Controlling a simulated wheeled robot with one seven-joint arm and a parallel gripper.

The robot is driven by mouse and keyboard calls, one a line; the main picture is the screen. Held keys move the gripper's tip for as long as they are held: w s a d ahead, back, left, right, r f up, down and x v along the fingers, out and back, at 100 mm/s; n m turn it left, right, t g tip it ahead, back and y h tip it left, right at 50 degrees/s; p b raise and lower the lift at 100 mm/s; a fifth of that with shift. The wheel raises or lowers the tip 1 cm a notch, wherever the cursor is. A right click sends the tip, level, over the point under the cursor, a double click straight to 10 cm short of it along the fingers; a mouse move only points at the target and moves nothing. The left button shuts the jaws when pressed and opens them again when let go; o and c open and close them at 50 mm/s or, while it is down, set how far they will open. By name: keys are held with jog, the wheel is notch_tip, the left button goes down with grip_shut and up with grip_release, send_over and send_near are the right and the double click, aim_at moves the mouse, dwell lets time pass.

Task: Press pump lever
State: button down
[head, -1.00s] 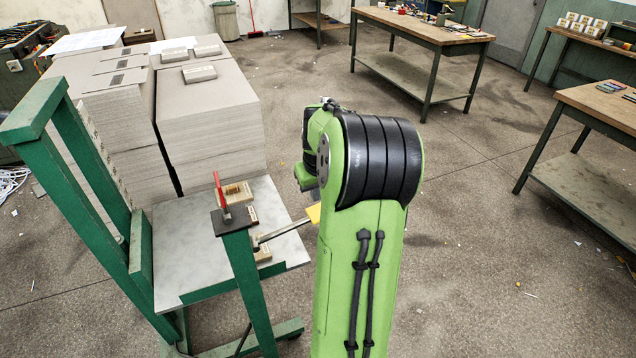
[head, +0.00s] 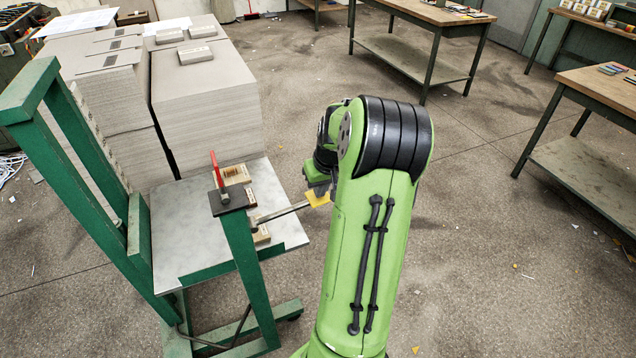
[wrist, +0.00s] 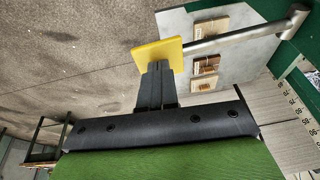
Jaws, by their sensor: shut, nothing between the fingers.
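The pump lever is a grey metal bar (head: 283,213) with a flat yellow pad (head: 318,199) at its free end. It sticks out to the right from the green-framed feeder stand. In the wrist view, the bar (wrist: 222,40) runs right from the yellow pad (wrist: 150,54). My gripper (wrist: 157,66) is shut and empty. Its dark fingertips are right at the pad and appear to touch it. The contact itself is partly hidden. In the head view, my gripper is mostly hidden behind my arm, just above the pad.
The feeder's grey table (head: 185,235) holds several small stacks. A red-handled part (head: 217,172) stands on the front green post (head: 245,270). Tall greyboard stacks (head: 205,110) stand behind. Workbenches (head: 425,15) are at the back right. Floor between is open.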

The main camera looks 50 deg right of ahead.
notch_tip(320, 180, down, 10)
jog(key=t+y, duration=0.2)
jog(key=y, duration=0.1)
jog(key=shift+s+d+m+y+b, duration=0.25)
jog(key=shift+s+m+y+b, duration=0.05)
jog(key=shift+s+m+b, duration=0.1)
jog(key=shift+f, duration=0.1)
jog(key=shift+a, duration=0.1)
